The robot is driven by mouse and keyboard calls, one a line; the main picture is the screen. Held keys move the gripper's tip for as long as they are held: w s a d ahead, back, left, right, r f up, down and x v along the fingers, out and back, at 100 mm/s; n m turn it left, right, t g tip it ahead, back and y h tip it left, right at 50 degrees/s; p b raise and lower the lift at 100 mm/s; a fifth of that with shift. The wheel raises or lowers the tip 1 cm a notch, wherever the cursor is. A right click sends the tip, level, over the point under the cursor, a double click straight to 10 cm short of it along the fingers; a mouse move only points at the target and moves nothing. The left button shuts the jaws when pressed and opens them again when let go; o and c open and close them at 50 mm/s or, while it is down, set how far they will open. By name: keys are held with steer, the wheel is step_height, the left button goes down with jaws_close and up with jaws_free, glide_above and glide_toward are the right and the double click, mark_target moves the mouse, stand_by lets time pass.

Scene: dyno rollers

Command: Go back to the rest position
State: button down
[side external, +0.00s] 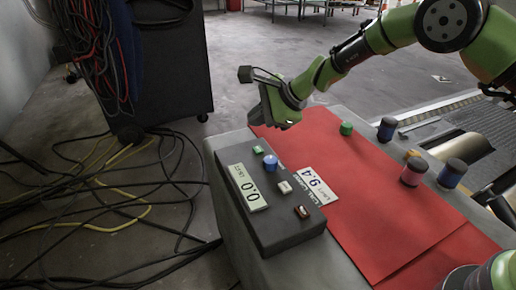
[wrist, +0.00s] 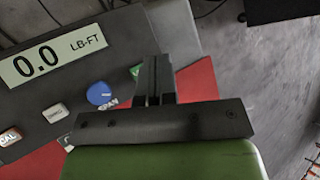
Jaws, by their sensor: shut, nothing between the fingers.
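My gripper (side external: 284,122) is at the far end of the red mat (side external: 360,205), beyond and to the right of the control box (side external: 262,232). In the wrist view my gripper (wrist: 154,75) is shut, with its dark fingers together and nothing between them. The fingers partly cover a green button at the box's edge. The control box also shows in the wrist view (wrist: 95,55), with a display reading 0.0 LB-FT (wrist: 45,58). The box carries a blue knob (side external: 270,162), a green button (side external: 257,149), a white button (side external: 285,187) and a red-lit switch (side external: 301,212).
A green-topped cylinder (side external: 346,128) stands on the mat near my gripper. Cables (side external: 120,200) cover the floor at left.

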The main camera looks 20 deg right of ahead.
steer(key=shift+r, duration=0.1)
stand_by(0.3)
steer(key=s+d+r+n, duration=0.35)
steer(key=s+r, duration=0.25)
steer(key=r, duration=0.3)
steer(key=s+d+r+n, duration=0.2)
steer(key=s+r+n, duration=0.3)
steer(key=r, duration=0.5)
steer(key=s+d+n+h, duration=0.2)
steer(key=s+d+n, duration=0.1)
steer(key=s, duration=0.8)
steer(key=s+d+n+h, duration=0.2)
steer(key=s+d+n, duration=0.1)
steer(key=s, duration=0.9)
steer(key=shift+d, duration=0.8)
